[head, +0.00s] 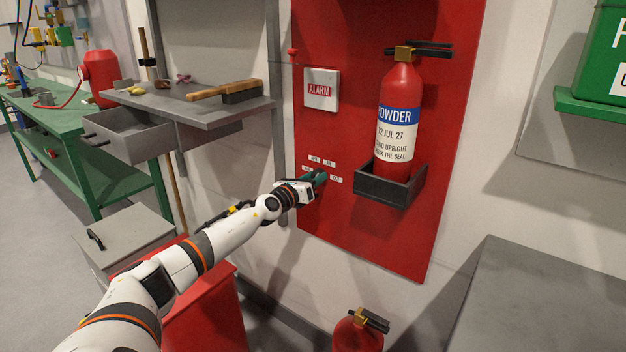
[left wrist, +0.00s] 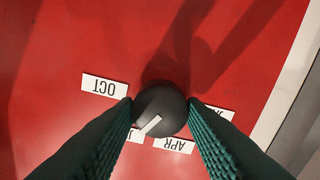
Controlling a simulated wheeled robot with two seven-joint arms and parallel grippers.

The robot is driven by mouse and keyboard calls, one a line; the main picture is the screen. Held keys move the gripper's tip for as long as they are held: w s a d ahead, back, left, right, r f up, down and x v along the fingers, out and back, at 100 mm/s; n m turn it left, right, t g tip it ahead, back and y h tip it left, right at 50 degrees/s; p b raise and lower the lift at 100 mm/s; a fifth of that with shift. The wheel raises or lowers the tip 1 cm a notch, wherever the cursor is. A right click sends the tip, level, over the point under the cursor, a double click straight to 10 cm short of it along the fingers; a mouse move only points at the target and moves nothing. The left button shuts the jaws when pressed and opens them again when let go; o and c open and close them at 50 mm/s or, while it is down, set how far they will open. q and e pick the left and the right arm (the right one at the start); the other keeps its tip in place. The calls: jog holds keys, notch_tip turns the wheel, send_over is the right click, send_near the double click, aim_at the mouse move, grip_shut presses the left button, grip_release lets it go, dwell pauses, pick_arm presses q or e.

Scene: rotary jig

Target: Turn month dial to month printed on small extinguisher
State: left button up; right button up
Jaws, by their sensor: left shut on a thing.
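The month dial is a round black knob (left wrist: 160,108) on the red wall panel. My left gripper (head: 319,178) is shut on it, with a ribbed green finger on either side. The knob's white mark points down-left in the left wrist view, towards a partly hidden label starting with J (left wrist: 136,136). An OCT label (left wrist: 104,87) and an APR label (left wrist: 173,145) lie around it, upside down. A red extinguisher (head: 397,125) in the head view reads POWDER and "12 JUL 27". Another red extinguisher (head: 352,338) is cut off at the bottom; no print shows. My right gripper is not in view.
The upper extinguisher stands in a dark bracket (head: 392,188) right of the dial. An ALARM box (head: 321,89) is above the dial. A grey shelf (head: 190,103) with a brush is left of the panel. A grey surface (head: 540,305) fills the lower right.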

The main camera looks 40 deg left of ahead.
pick_arm(q)
jog(key=o, duration=1)
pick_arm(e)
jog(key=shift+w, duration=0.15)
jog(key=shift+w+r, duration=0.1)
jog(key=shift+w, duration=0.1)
pick_arm(q)
jog(key=s+d+p, duration=0.1)
jog(key=s, duration=1.1)
jog(key=shift+d, duration=0.15)
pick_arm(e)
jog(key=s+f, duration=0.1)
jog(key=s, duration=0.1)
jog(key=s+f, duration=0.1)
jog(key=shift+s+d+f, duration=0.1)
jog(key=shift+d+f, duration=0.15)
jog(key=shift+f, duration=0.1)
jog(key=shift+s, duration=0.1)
